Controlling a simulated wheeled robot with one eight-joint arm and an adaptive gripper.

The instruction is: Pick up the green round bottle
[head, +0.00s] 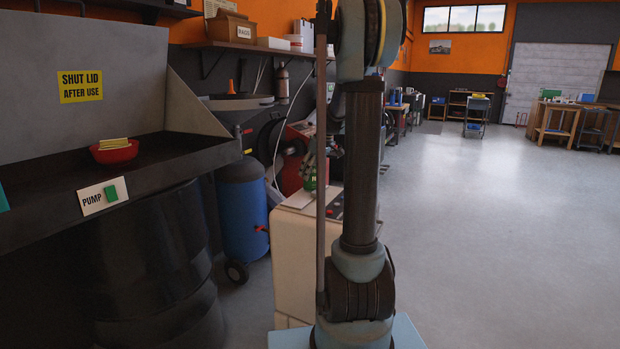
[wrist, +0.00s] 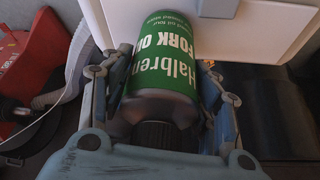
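The green round bottle (wrist: 165,62) has white lettering that reads "Halbren" and "Fork Oil". In the wrist view its dark shoulder and cap point toward the camera, and its far end is over a white surface. My gripper (wrist: 165,75) has one finger on each side of the bottle, with no clear gap seen. It looks shut on the bottle. I cannot tell whether the base touches the surface. In the head view a small green patch of the bottle (head: 310,183) shows above the white cabinet (head: 295,255), partly hidden by my arm.
A blue tank (head: 243,210) and a dark drum (head: 165,290) stand left of the cabinet. A parts washer with a red bowl (head: 114,151) and a pump switch (head: 103,196) is at the left. Open grey floor (head: 500,230) lies to the right.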

